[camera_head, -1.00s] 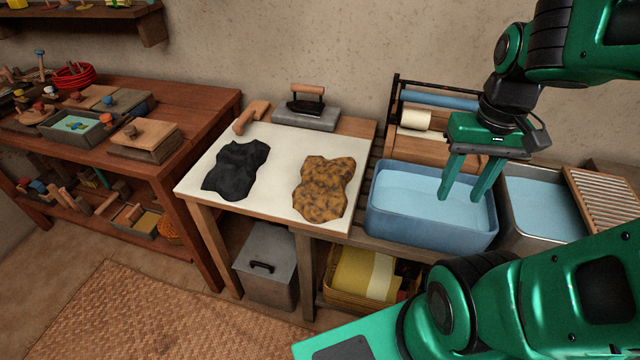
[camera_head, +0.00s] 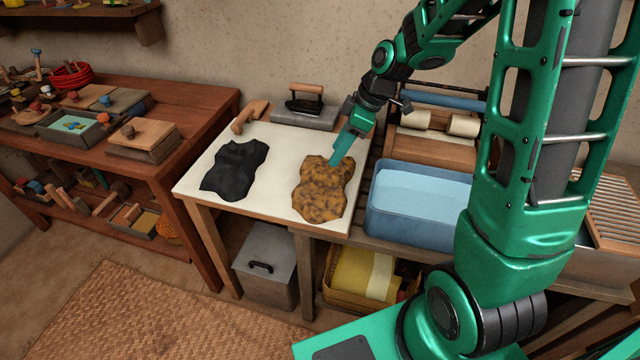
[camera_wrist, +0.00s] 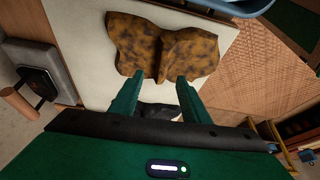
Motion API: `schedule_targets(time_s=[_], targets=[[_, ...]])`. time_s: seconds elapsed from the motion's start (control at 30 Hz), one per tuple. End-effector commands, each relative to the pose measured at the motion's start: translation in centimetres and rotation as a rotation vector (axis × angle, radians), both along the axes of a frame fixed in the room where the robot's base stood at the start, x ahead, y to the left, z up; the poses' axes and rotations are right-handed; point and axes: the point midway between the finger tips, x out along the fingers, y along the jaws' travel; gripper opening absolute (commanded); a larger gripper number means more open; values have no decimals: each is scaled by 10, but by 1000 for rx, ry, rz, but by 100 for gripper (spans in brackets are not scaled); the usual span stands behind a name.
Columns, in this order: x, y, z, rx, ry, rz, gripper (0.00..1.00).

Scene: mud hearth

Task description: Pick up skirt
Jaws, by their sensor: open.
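A brown mottled cloth (camera_head: 320,196) lies on the white-topped table (camera_head: 275,205), on its right side. A black cloth (camera_head: 236,168) lies to its left. Neither shape alone tells me which is the skirt. My gripper (camera_head: 334,162) is open, with its fingers pointing down at the upper part of the brown cloth. In the wrist view the brown cloth (camera_wrist: 195,50) shows a raised fold close to the space between the fingertips (camera_wrist: 158,78). I cannot tell whether they touch it. The black cloth (camera_wrist: 158,110) is partly hidden behind my gripper there.
An iron (camera_head: 305,103) on a grey block and a wooden-handled tool (camera_head: 248,116) stand at the table's back edge. A blue basin of water (camera_head: 415,225) is close on the right, with a roller rack (camera_head: 435,145) behind it. A wooden table (camera_head: 190,110) with many small items stands left.

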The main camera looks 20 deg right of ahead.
Motion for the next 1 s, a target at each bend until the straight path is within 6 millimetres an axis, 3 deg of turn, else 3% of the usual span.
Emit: schedule_targets(time_s=[0.1,0.37,0.7,1.0], targets=[[3,7,-17,1,3,2,42],[6,13,-33,-1,2,-1,42],[13,30,-72,0,3,-1,42],[14,32,-77,-1,2,-2,42]])
